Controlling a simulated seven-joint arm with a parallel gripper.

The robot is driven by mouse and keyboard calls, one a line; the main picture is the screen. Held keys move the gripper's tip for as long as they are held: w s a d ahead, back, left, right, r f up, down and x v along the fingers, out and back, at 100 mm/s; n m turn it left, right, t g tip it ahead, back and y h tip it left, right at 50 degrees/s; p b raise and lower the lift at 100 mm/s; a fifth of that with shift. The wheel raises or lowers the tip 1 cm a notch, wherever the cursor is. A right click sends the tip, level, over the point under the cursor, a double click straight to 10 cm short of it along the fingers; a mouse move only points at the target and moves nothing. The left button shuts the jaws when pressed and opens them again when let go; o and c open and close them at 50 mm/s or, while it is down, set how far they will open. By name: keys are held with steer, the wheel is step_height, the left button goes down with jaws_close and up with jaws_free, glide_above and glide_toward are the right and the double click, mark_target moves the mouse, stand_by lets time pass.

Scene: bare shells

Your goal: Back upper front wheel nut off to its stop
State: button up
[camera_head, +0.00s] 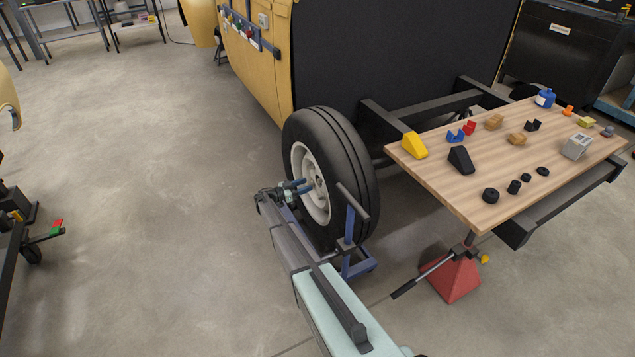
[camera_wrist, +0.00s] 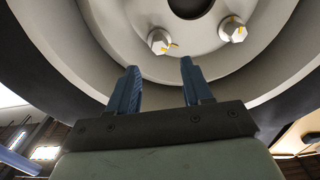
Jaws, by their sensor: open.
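The front wheel (camera_head: 320,185) has a black tyre and a pale rim and stands upright beside the yellow shell. In the wrist view, two hex wheel nuts with yellow marks show on the pale rim: a left nut (camera_wrist: 160,42) and a right nut (camera_wrist: 232,31). I cannot tell which is the upper one on the wheel. My gripper (camera_wrist: 158,80) is open and empty, with its blue fingers pointing at the rim. The left nut lies ahead of the gap between the fingertips, apart from them. In the head view, my gripper (camera_head: 299,186) is close to the hub side of the wheel.
A blue wheel stand (camera_head: 358,262) is at the wheel's right side. A wooden table (camera_head: 440,185) with wedges, blocks and small black parts stands to the right. A red jack stand (camera_head: 455,275) is below it.

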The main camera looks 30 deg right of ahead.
mark_target(318, 181)
steer(key=d, duration=0.7)
steer(key=shift+d, duration=0.2)
jaws_close()
